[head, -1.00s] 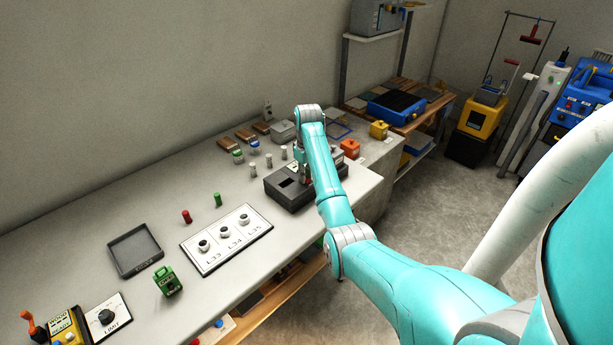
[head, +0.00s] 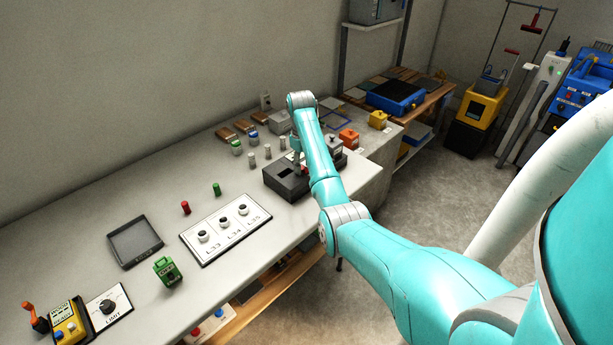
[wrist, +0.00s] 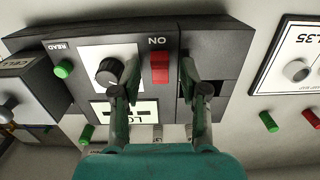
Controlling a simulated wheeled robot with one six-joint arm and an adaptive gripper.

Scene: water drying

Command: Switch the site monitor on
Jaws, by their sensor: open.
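The site monitor looks to be the dark box (head: 281,181) on the bench, partly hidden behind my arm in the head view. The wrist view shows a dark panel (wrist: 213,48) with a red switch (wrist: 160,68) marked ON, a black dial (wrist: 110,71) on a white plate, and a green button (wrist: 64,69) marked READ. My gripper (wrist: 160,72) is open and empty. Its fingertips appear on either side of the red switch; I cannot tell if they touch it. In the head view my gripper (head: 299,165) is over the box, its fingers barely visible.
A white panel with several knobs (head: 226,226) lies to the left of the box. Red (head: 185,208) and green (head: 216,189) pegs stand behind it. Small grey posts (head: 267,151) stand behind the box. Orange (head: 348,138) and yellow (head: 378,120) blocks are to the right.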

